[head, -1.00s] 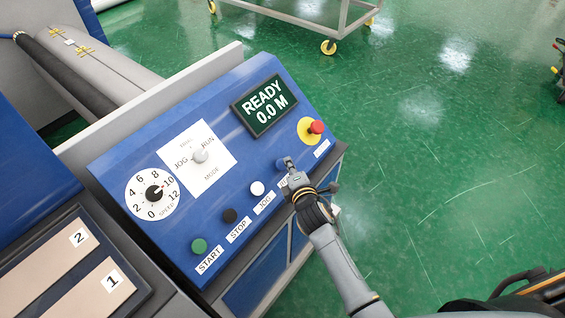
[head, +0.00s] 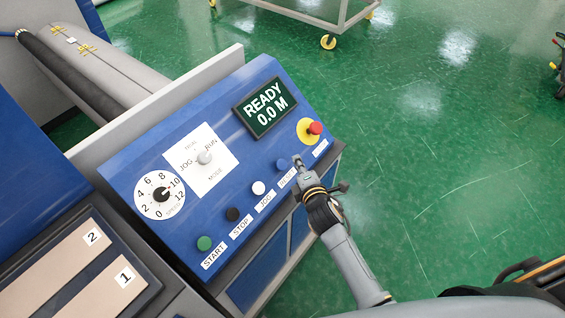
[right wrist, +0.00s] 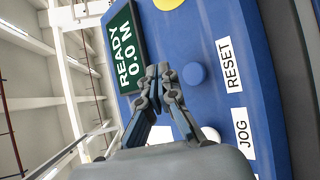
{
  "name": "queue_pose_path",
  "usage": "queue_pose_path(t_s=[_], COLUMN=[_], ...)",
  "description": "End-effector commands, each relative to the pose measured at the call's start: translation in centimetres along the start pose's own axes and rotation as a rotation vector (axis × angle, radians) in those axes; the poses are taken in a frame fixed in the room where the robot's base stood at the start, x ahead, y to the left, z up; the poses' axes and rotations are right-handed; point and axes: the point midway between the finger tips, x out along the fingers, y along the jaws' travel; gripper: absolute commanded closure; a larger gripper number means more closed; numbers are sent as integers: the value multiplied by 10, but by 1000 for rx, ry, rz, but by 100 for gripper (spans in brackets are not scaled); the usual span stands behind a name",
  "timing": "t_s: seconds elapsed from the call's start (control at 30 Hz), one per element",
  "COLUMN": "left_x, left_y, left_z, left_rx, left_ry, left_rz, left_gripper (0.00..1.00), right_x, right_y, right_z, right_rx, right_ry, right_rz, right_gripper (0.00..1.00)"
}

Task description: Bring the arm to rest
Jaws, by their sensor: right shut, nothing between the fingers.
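My right gripper (head: 298,163) is shut and empty. It is over the blue control panel (head: 222,115), just right of the blue RESET button (head: 281,164) in the head view. In the right wrist view its closed fingertips (right wrist: 159,72) are beside the RESET button (right wrist: 193,75), with the button in plain sight. The head view does not show the exact gap to the panel. The display (head: 264,106) reads READY 0.0 M. My left gripper is not in view.
The panel carries a red stop button (head: 314,128), a mode switch (head: 205,158), a speed dial (head: 163,193) and START (head: 204,243), STOP and JOG buttons. A wheeled cart (head: 328,41) stands at the back.

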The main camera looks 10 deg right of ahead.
Motion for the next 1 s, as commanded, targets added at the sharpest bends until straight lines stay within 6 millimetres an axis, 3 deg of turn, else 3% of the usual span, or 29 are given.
queue_pose_path(t_s=[0.53,0.63,0.77,0.87,1.0], left_x=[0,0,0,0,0], left_y=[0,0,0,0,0], left_z=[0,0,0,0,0], left_rx=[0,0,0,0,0], left_ry=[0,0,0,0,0], left_rz=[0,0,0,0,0], left_gripper=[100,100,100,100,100], right_x=[0,0,-6,-22,-61], right_y=[0,-10,-62,-129,-229], right_z=[0,-3,-15,-28,-46], right_rx=[1,23,139,298,547], right_ry=[0,6,28,36,0], right_rz=[0,-19,-118,-250,-459], right_gripper=[100,100,100,100,100])
